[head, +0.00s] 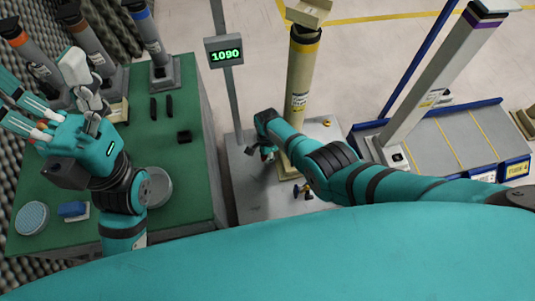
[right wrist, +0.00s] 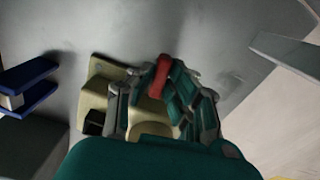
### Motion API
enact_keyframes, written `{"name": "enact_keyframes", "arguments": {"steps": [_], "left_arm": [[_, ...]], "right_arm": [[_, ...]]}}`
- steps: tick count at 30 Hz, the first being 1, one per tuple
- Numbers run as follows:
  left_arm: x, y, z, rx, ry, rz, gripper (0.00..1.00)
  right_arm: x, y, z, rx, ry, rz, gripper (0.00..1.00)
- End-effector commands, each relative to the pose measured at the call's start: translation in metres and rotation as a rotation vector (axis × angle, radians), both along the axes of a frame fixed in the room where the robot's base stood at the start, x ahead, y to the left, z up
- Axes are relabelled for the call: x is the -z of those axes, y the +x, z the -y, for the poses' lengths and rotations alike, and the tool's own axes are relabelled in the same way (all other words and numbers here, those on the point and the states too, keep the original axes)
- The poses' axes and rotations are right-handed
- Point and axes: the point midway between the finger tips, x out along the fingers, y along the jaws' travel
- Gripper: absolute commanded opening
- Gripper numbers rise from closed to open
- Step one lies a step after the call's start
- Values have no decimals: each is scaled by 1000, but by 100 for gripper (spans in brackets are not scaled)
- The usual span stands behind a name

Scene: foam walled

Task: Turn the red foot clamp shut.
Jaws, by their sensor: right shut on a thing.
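The red foot clamp (right wrist: 162,76) shows as a short red bar in the right wrist view, above a beige foot (right wrist: 98,88) on a grey plate. My right gripper (right wrist: 160,88) is shut on the red clamp, its fingers on both sides of it. In the head view my right gripper (head: 262,150) is low beside the beige tube (head: 300,90), which stands upright; the clamp is hidden there. My left gripper (head: 38,92) is open, with spread fingers, above the green bench, apart from the clamp.
The green bench (head: 185,210) holds several dark tubes on stands, small black parts and a round dish (head: 32,218). A display reading 1090 (head: 224,51) stands on a post. A grey tube (head: 430,90) leans over a blue-edged platform (head: 470,140) at right.

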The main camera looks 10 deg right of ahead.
Motion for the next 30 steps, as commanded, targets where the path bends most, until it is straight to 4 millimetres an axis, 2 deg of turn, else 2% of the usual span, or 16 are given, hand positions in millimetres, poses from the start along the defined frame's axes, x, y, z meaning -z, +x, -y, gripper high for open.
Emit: {"name": "enact_keyframes", "arguments": {"steps": [10,27,28,30], "left_arm": [[4,1,0,0,3,-16,91],[3,1,0,1,5,-10,91],[3,1,0,1,5,-10,91],[3,1,0,0,6,-10,91]], "right_arm": [[1,-2,1,149,-2,-4,0],[1,-1,1,179,-2,-5,0],[1,-1,1,179,-2,-5,17],[1,-1,1,179,-2,-4,26]]}}
